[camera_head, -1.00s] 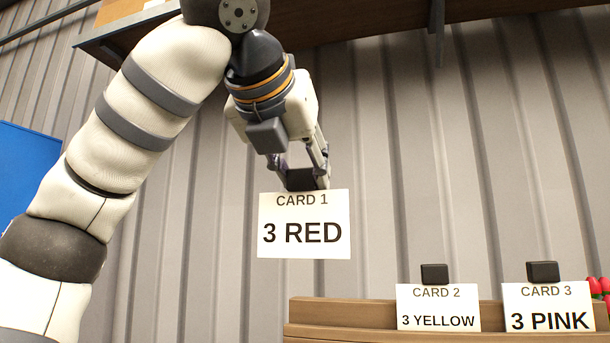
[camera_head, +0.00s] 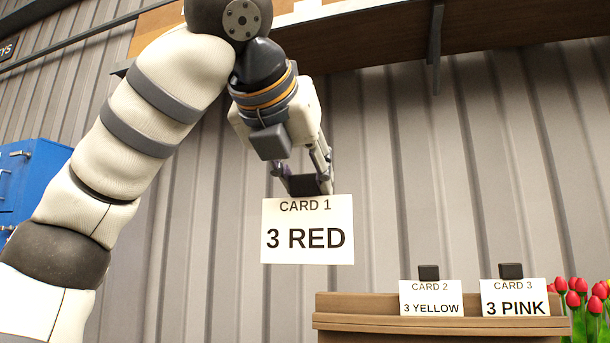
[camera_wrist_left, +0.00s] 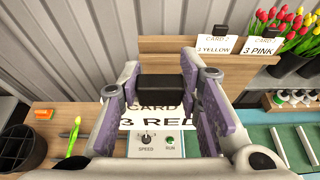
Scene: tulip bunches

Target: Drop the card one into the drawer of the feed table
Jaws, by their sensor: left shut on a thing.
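Card one (camera_head: 307,238) is a white card reading "CARD 1, 3 RED" with a black grip block on top. My left gripper (camera_head: 308,184) is shut on that block, and the card hangs upright in the air below it. In the left wrist view the card (camera_wrist_left: 150,114) shows between the fingers, partly hidden by them, with the block (camera_wrist_left: 168,87) pinched between the pads. Under it is a panel with a SPEED knob and a green RUN button (camera_wrist_left: 170,141). I cannot make out the feed table's drawer. My right gripper is not in view.
Card two (camera_head: 431,298) and card three (camera_head: 514,297) stand on a wooden rack (camera_head: 360,302). Red tulips (camera_head: 580,293) are at right, a blue cabinet (camera_head: 35,165) at left. A dark divided container (camera_wrist_left: 20,137) sits at left in the wrist view.

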